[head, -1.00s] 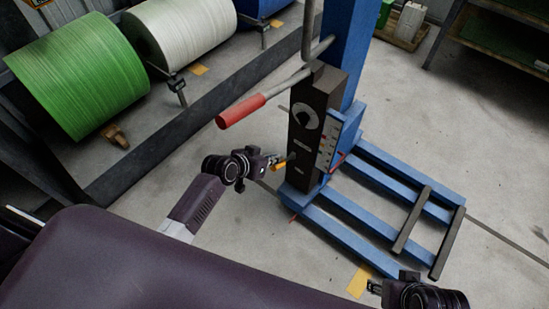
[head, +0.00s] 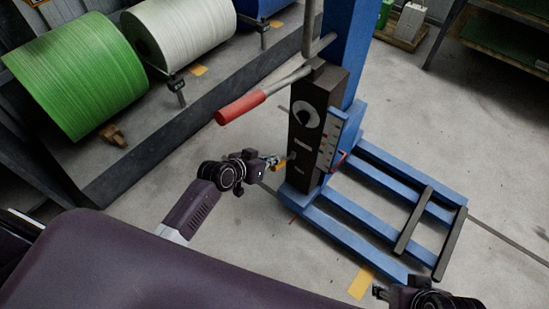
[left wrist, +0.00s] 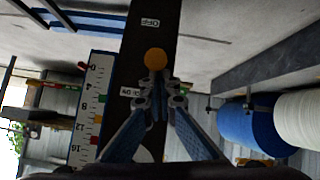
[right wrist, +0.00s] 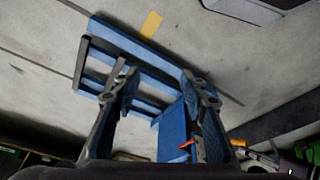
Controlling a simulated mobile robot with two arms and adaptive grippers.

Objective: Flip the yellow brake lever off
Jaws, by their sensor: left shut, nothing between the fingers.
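The yellow brake lever (head: 279,167) sticks out from the lower front of the dark control box (head: 308,124). In the left wrist view its round yellow end (left wrist: 155,58) lies just beyond my left fingertips, between an OFF label (left wrist: 150,22) and a second, partly hidden label (left wrist: 131,91). My left gripper (head: 273,160) is shut and empty, with its tips close to the lever; I cannot tell whether they touch it. My right gripper (right wrist: 163,86) is open and empty, away from the lever; part of it shows at the bottom right of the head view.
A red-handled lever (head: 242,108) juts out above my left gripper. A blue floor frame (head: 350,225) extends right from the box. A numbered scale (left wrist: 91,105) is beside the box front. Green (head: 75,75) and white (head: 180,35) rolls stand at left. The concrete floor around is largely clear.

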